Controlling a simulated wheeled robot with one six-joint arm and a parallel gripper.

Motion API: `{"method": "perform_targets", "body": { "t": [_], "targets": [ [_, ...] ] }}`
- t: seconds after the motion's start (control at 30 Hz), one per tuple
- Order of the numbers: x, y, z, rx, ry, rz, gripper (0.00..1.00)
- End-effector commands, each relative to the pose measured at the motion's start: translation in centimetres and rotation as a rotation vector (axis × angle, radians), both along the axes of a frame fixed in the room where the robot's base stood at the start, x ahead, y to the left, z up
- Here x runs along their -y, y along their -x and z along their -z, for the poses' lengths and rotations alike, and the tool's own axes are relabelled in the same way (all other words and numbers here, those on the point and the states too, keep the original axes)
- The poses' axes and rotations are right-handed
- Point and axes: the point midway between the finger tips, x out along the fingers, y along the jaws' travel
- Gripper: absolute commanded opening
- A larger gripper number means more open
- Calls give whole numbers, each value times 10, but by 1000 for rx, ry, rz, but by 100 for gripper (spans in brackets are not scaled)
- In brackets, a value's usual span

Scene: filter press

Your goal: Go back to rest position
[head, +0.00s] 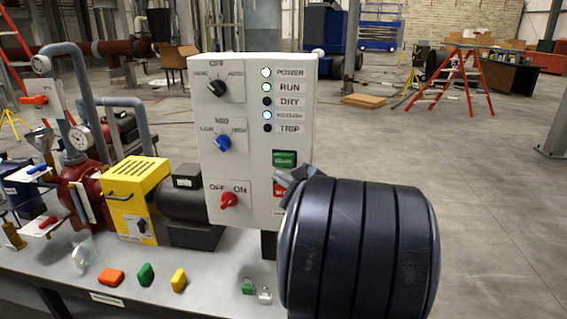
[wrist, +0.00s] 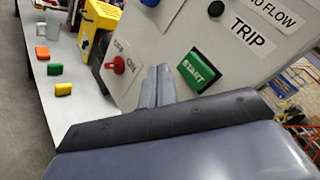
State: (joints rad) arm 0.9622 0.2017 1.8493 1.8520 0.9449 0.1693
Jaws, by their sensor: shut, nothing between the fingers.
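My gripper (head: 293,178) is in front of the lower right of the white control panel (head: 245,75), close to the green START button (head: 284,158) and the red button (head: 281,188), which it partly covers. In the wrist view my two fingers (wrist: 158,88) are together and empty, just left of the START button (wrist: 199,69). I cannot tell whether they touch the panel. The panel carries a black knob (head: 217,88), a blue knob (head: 223,142) and a red OFF/ON knob (head: 229,201). The POWER lamp is white, RUN shows green, a lower lamp is blue-white, and DRY and TRIP look dark.
The grey bench (head: 215,280) holds a yellow box (head: 137,200), a dark motor (head: 190,205), a red pump (head: 80,190) and several small coloured blocks. Grey pipes rise at the left. Open floor (head: 480,190) lies to the right, with a red ladder (head: 455,80) far behind.

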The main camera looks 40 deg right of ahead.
Motion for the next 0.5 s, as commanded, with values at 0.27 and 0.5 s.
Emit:
{"method": "perform_targets", "body": {
  "t": [0.27,0.5],
  "targets": [
    [0,0,0,0,0,0,0],
    [5,-4,-1,-1,-2,-1,0]
  ]
}}
